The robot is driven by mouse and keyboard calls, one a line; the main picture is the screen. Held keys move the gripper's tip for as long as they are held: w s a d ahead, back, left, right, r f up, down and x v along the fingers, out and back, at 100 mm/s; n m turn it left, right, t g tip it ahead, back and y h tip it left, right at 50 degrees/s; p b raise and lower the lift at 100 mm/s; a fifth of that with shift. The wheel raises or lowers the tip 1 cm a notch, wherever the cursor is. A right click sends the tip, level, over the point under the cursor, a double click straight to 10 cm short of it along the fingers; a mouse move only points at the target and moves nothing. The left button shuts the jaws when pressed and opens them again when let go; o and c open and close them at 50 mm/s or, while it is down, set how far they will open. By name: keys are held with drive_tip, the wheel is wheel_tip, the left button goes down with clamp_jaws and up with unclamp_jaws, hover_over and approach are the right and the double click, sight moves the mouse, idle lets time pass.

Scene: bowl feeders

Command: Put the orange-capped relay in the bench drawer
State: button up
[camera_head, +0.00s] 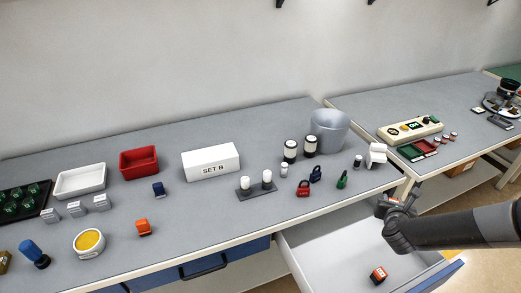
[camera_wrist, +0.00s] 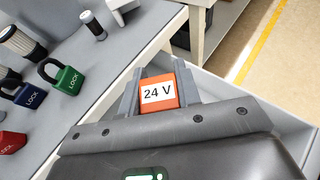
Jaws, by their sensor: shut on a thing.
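My gripper (camera_head: 384,209) is over the back right part of the open bench drawer (camera_head: 318,243), close to the bench's front edge. In the wrist view its two grey fingers are shut on the orange-capped relay (camera_wrist: 160,92), whose label reads 24 V. The relay's lower part is hidden by the fingers and hand, and I cannot make it out in the head view. Another orange-and-dark block (camera_head: 378,274) with a pale label lies on the drawer floor, toward its front. An orange block (camera_head: 143,228) stands on the bench at left.
Red, blue and green padlocks (camera_head: 341,180) stand on the bench near the drawer, with a white block (camera_head: 376,155) and a grey bucket (camera_head: 329,130) behind. A second bench (camera_head: 455,105) stands at right. The drawer's left part is clear.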

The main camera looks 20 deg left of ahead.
wheel_tip(320, 180, up, 14)
drive_tip(key=w+a+r+n+y, duration=0.1)
drive_tip(key=w+a+n+y, duration=0.1)
drive_tip(key=w+a, duration=0.6)
drive_tip(key=w+a+n+y, duration=0.15)
drive_tip(key=w+a, duration=0.35)
drive_tip(key=a, duration=0.8)
drive_tip(key=a+f+n+g+y, duration=0.1)
drive_tip(key=a+n+g+y, duration=0.2)
drive_tip(key=a, duration=2)
drive_tip(key=shift+t+y, duration=0.25)
drive_tip(key=shift+t, duration=0.15)
drive_tip(key=f, duration=0.3)
drive_tip(key=w+f, duration=0.1)
drive_tip(key=f, duration=0.1)
drive_tip(key=shift+d+f, duration=0.1)
drive_tip(key=shift+d, duration=0.2)
drive_tip(key=shift+s+a, duration=0.1)
hover_over(252, 150)
wheel_tip(252, 150, down, 7)
drive_tip(key=shift+a+f, duration=0.1)
drive_tip(key=shift+f, duration=1.7)
